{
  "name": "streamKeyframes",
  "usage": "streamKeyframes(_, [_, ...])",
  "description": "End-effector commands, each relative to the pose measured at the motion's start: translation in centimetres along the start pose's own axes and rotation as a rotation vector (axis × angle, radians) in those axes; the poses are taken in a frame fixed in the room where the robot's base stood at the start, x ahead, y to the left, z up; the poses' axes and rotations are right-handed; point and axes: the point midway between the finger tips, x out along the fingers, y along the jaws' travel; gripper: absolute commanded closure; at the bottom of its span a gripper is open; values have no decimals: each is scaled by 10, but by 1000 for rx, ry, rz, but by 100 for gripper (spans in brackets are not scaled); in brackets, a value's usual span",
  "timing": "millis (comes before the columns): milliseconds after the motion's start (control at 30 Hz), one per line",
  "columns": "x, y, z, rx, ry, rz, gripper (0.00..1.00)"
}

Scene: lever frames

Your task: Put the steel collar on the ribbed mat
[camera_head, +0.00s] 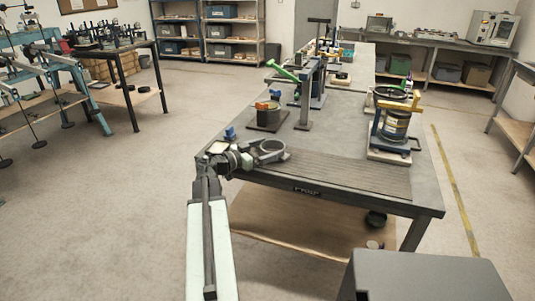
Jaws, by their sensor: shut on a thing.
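The steel collar (272,146) is a grey ring at the near left part of the workbench. My gripper (254,156) is shut on the collar's left side, at the end of my arm that reaches up from below. The ribbed mat (345,174) is a dark, finely lined strip along the bench's near edge. In the picture the collar is by the mat's left end. I cannot tell whether the collar touches the mat or is held above it. The fingertips are small and partly hidden by the collar.
The mat's middle and right are clear.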

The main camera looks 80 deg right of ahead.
Motion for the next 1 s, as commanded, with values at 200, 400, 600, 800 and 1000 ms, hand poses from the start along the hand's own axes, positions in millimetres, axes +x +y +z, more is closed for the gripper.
streamKeyframes(200, [0,0,-1,-1,1,0,85])
streamKeyframes(400, [0,0,0,0,-1,-1,0])
streamKeyframes(600, [-1,0,-3,0,-1,-1,0])
streamKeyframes(800, [-35,0,-3,-1,-1,-5,0])
streamKeyframes(1000, [-85,0,-3,-1,-1,-5,0])
